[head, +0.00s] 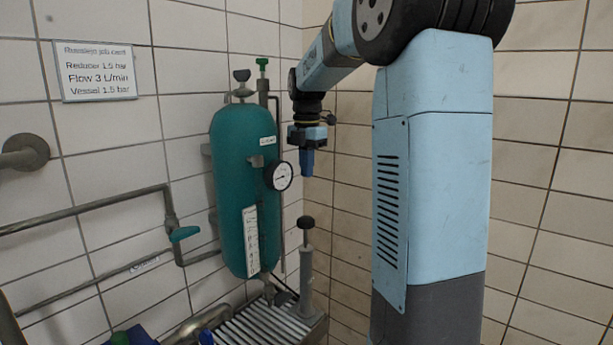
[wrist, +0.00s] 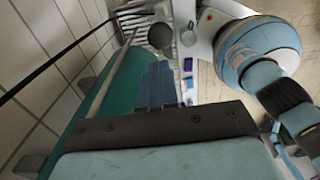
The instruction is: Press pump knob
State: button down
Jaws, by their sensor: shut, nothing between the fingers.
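The pump knob (head: 306,222) is a round black cap on a thin rod, at the top of an upright grey pump cylinder (head: 306,277). The rod between knob and cylinder shows. My gripper (head: 307,174) points down above the knob, with a clear gap between them. Its blue fingers are shut together and hold nothing. In the wrist view the dark round knob (wrist: 160,36) shows just beyond the fingertips of my gripper (wrist: 158,66). The pump body below the knob is mostly hidden there.
A green vessel (head: 236,190) with a pressure gauge (head: 279,176) stands close left of my gripper. Pipes with a green-handled valve (head: 184,234) run along the left wall. A job card (head: 95,72) hangs at upper left.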

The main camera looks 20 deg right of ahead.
aim_at(307, 218)
notch_tip(307, 218, down, 12)
dwell(0.5)
